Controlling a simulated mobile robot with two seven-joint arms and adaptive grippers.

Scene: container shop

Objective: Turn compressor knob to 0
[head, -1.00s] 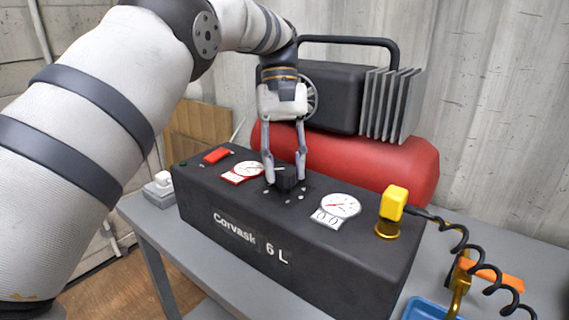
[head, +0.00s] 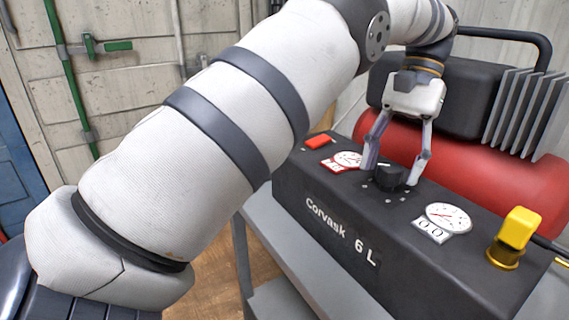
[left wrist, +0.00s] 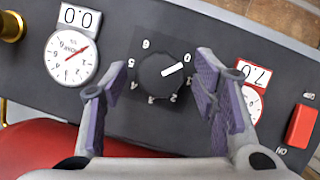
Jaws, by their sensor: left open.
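The compressor's dark control box (head: 330,235), lettered "Corvask 6 L", carries a black knob (head: 390,177) on its top. In the left wrist view the knob (left wrist: 160,80) has a white pointer directed to the upper right, close to the 0 mark and slightly toward the 1 side. My left gripper (head: 393,173) is open, pointing down, with one finger on each side of the knob. In the left wrist view gaps show between both fingers and the knob. My right gripper is not in view.
A white gauge (head: 448,216) reads 0.0; a red-framed gauge (left wrist: 252,100) reads 7.0. A red switch (head: 319,142) is on the box's left end, a yellow valve (head: 517,228) on its right. The red tank (head: 480,165) stands behind.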

